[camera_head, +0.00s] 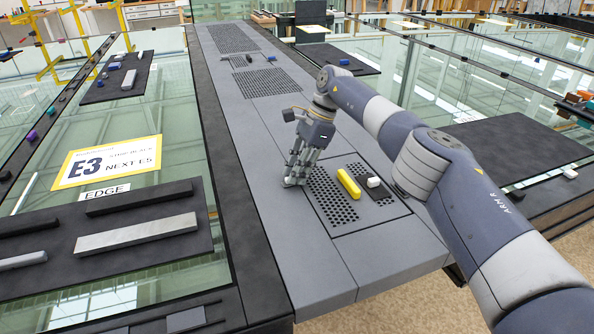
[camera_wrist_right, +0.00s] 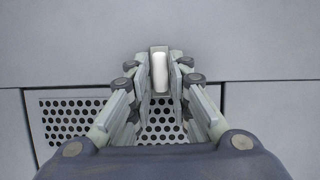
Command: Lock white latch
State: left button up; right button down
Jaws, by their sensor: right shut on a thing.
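The white latch (camera_wrist_right: 160,72) shows in the right wrist view as a small white rounded bar in a grey housing on the grey surface. My right gripper (camera_wrist_right: 161,80) has its fingers closed in on both sides of it, and the fingertips hide its sides. In the head view my right gripper (camera_head: 294,184) points down to the grey deck, just left of the perforated panel. The latch is hidden behind the fingers there. My left gripper is not in view.
Right of the gripper, a yellow bar (camera_head: 348,184) and a small white block (camera_head: 374,182) sit on the perforated panel (camera_head: 330,205). Glass panels with dark trays (camera_head: 150,262) flank the deck. The grey deck (camera_head: 375,262) in front is clear.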

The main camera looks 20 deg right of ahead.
jog(key=c, duration=1.6)
grip_release()
jog(key=shift+d+r, duration=0.1)
jog(key=shift+d+r, duration=0.1)
jog(key=shift+r, duration=0.2)
jog(key=v, duration=0.6)
jog(key=shift+d+r, duration=0.15)
jog(key=shift+r, duration=0.15)
jog(key=shift+r, duration=0.1)
